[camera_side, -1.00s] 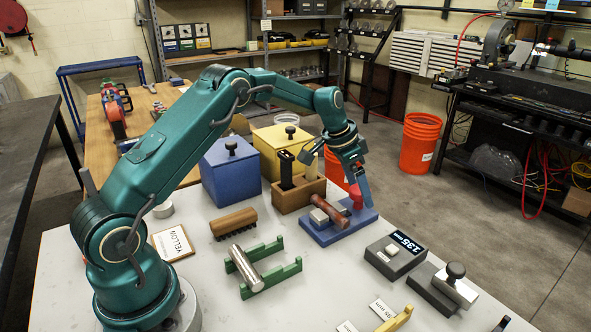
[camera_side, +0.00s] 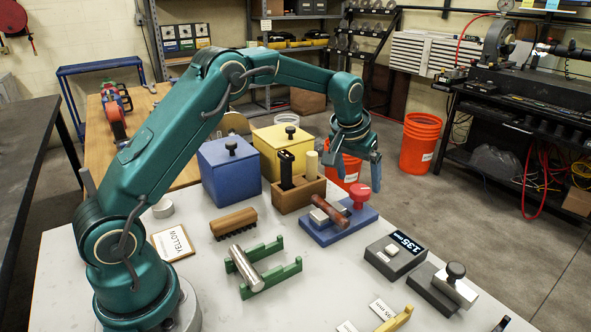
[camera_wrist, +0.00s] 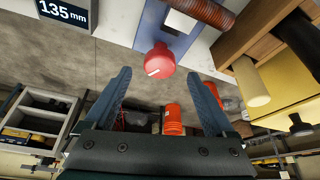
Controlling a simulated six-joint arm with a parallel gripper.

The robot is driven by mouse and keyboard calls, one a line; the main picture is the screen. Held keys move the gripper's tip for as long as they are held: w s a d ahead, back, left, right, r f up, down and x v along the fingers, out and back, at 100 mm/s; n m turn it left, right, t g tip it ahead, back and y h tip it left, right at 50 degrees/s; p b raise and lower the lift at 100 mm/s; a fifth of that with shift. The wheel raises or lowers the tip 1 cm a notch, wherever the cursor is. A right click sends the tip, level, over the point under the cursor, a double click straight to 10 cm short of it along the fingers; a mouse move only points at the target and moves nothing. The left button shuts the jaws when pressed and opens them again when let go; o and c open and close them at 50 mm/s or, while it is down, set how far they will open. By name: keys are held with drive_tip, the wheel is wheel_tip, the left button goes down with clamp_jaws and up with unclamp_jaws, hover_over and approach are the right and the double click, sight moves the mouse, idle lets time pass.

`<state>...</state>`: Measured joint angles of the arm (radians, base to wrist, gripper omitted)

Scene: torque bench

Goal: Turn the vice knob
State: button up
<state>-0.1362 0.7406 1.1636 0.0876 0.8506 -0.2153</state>
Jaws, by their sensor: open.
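The vice (camera_side: 324,232) has a blue base and a light block, with a brown ribbed cylinder (camera_side: 330,210) lying across it. Its round red knob (camera_side: 360,189) stands at the far right end of the base. In the wrist view the knob (camera_wrist: 155,63) shows a white mark on its face, slanting slightly. My gripper (camera_side: 352,172) is open and empty, above the knob and apart from it. In the wrist view its two fingers (camera_wrist: 157,74) stand wide apart, one to each side of the knob, which appears just beyond their tips.
A wooden holder (camera_side: 296,195) with a black-handled tool and a pale cylinder stands just left of the vice. Blue (camera_side: 230,172) and yellow (camera_side: 277,150) lidded boxes stand behind. A gauge with a display (camera_side: 394,257) sits to the right. The air above the vice is open.

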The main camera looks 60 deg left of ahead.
drive_tip(key=s+d+r+m+t, duration=0.1)
drive_tip(key=s+d+r, duration=0.1)
drive_tip(key=s+r, duration=0.35)
drive_tip(key=s+d+r+t, duration=0.2)
drive_tip(key=s+r, duration=0.1)
drive_tip(key=r, duration=0.6)
drive_tip(key=s+d+f+m+h, duration=0.1)
drive_tip(key=s+d+f, duration=0.1)
drive_tip(key=s, duration=1.3)
drive_tip(key=shift+s+d+f+m+g, duration=0.3)
drive_tip(key=shift+d+f+m, duration=0.1)
drive_tip(key=shift+d, duration=0.1)
